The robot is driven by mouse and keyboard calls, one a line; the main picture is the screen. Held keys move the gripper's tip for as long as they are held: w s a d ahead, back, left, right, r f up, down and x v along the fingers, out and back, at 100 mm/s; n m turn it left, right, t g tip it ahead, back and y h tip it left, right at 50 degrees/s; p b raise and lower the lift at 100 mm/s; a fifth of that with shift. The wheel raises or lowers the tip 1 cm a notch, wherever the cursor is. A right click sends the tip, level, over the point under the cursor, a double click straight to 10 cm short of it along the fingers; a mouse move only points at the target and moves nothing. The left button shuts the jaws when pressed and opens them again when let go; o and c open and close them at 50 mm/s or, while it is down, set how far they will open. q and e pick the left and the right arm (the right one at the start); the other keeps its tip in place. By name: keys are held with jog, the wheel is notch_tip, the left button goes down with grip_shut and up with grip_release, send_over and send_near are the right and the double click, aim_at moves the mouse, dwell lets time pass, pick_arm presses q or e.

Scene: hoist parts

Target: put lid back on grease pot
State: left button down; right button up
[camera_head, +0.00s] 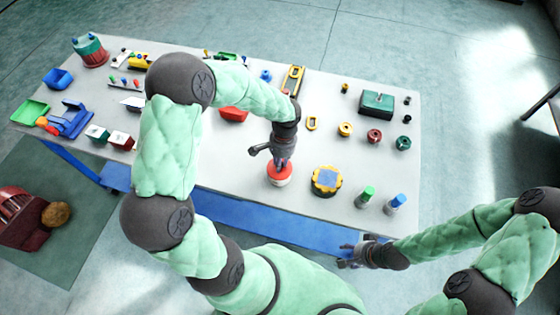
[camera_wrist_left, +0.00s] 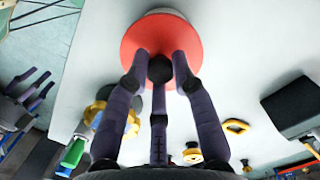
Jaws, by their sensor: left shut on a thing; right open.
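The red round lid (camera_head: 279,176) with a dark knob shows in the middle of the table, below my left gripper (camera_head: 281,163). In the left wrist view the lid (camera_wrist_left: 135,45) is a red disc, and my left gripper (camera_wrist_left: 160,75) is shut on its knob. The white grease pot (camera_head: 279,185) shows just under the lid; its edge also shows behind the lid in the left wrist view (camera_wrist_left: 166,12). The lid covers most of the pot; I cannot tell whether they touch. My right gripper (camera_head: 352,254) is open and empty in front of the table.
A yellow round part with a blue top (camera_head: 326,180) stands right of the pot. A green-capped bottle (camera_head: 366,196) and a blue-capped one (camera_head: 396,203) stand further right. A red bin (camera_head: 234,114) lies behind left. A dark green box (camera_head: 376,104) stands at back right.

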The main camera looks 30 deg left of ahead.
dwell(0.9)
pick_arm(q)
jog(key=shift+c, duration=2.4)
grip_release()
jog(key=shift+r+p, duration=2.45)
jog(key=shift+r, duration=1.05)
grip_shut()
